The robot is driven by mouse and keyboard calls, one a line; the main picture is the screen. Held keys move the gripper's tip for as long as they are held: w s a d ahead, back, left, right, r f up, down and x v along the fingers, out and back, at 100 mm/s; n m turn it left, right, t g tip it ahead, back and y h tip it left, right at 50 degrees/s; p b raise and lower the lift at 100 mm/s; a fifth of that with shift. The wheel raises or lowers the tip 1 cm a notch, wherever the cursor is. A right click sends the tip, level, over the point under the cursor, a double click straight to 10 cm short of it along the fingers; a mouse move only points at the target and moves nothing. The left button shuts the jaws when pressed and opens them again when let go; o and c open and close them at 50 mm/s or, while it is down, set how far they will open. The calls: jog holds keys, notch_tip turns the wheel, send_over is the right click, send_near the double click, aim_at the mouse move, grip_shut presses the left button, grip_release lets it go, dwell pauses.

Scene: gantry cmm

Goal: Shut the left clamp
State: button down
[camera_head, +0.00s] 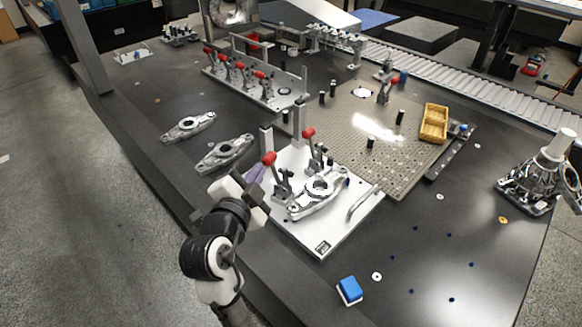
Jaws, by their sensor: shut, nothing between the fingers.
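A white fixture plate (322,236) lies on the dark table and carries two toggle clamps with red grips. The left clamp (283,186) has its handle standing up, with the red grip on top. The right clamp (316,158) stands behind it, its handle also up. A grey metal part (325,192) with a round hub lies on the plate beside the clamps. My gripper (258,194) is shut and empty, just left of the left clamp and near the plate's left edge. Its fingertips are hard to make out, and I cannot tell whether it touches the clamp.
Two loose metal parts (225,152) lie on the table at left. A perforated plate (380,135) with black pegs and a yellow bin (433,122) is behind right. A clamp row (255,85) stands at the back. A blue-topped block (350,290) sits in front.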

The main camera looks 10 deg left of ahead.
jog(key=w+f+m+h+b, duration=0.1)
jog(key=w+f+b, duration=0.4)
jog(key=w, duration=0.5)
jog(key=shift+w+d+f+g, duration=0.25)
jog(key=shift+d+f+g, duration=0.05)
jog(key=shift+d+g, duration=0.1)
jog(key=shift+w+a+n, duration=0.15)
jog(key=shift+a+n, duration=0.35)
jog(key=shift+a, duration=0.05)
dwell(0.6)
jog(key=shift+w+a+f+n+g+h+p, duration=0.3)
jog(key=shift+w+a+f+n+h, duration=0.2)
jog(key=shift+a+f+n, duration=0.75)
jog(key=shift+w+a+f+n+g+h+p, duration=0.15)
jog(key=shift+w+a+f+n+g+h, duration=0.45)
jog(key=shift+a+n, duration=1.1)
jog(key=shift+w+a+f+n+g+h+p, duration=0.1)
jog(key=shift+w+a+f+n+h+p, duration=0.35)
jog(key=shift+a+f+n, duration=1.05)
